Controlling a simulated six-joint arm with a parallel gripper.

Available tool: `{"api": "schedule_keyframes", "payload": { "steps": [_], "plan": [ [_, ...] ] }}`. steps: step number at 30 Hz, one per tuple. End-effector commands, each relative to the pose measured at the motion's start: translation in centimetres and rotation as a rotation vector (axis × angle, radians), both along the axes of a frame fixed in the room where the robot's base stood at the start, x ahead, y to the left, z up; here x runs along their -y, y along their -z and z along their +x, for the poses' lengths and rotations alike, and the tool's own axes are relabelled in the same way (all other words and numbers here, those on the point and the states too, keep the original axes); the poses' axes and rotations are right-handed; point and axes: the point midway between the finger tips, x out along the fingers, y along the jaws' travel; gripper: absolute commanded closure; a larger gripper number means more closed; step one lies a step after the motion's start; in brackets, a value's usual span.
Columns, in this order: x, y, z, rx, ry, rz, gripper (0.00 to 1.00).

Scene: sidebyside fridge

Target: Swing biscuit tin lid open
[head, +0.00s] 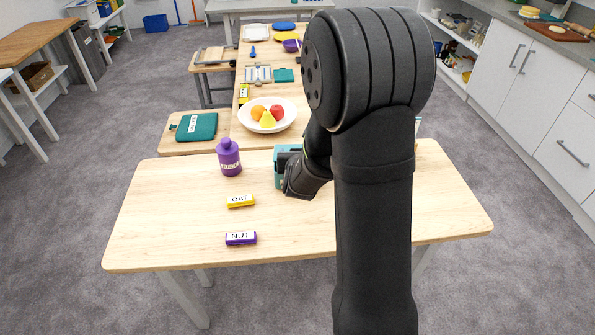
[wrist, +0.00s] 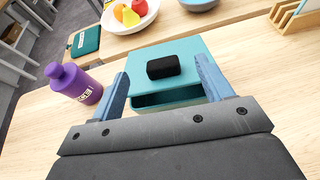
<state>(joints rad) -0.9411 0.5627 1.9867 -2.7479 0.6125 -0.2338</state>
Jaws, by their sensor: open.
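The biscuit tin is a teal box; its lid (wrist: 203,52) bears a black block-like handle (wrist: 175,67). The tin's near wall (wrist: 165,99) shows below the lid's edge, with a darker strip between; I cannot tell whether the lid is slightly raised. In the head view a piece of the tin (head: 278,168) shows behind my arm, and the rest is hidden. My gripper (wrist: 163,80) is open, with one blue finger on each side of the tin's near part in the picture. The handle lies between and beyond the fingertips. I cannot tell whether the fingers touch the tin.
A purple bottle (head: 229,160) stands left of the tin. A yellow OAT bar (head: 240,201) and a purple NUT bar (head: 240,239) lie nearer. A white fruit bowl (head: 246,121) is behind. A wooden rack (wrist: 298,16) is back right. The table's (head: 160,220) front left is clear.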

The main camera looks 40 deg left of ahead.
Motion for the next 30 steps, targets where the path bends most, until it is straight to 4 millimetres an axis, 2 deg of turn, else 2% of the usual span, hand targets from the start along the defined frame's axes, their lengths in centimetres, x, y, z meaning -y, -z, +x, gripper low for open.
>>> {"api": "schedule_keyframes", "payload": {
  "steps": [21, 30],
  "plan": [
    [3.8, -2.5, -4.6, 0.000, -0.001, 0.000, 0.27],
    [4.2, -2.7, -5.0, -0.001, 0.000, -0.001, 0.27]
  ]
}}
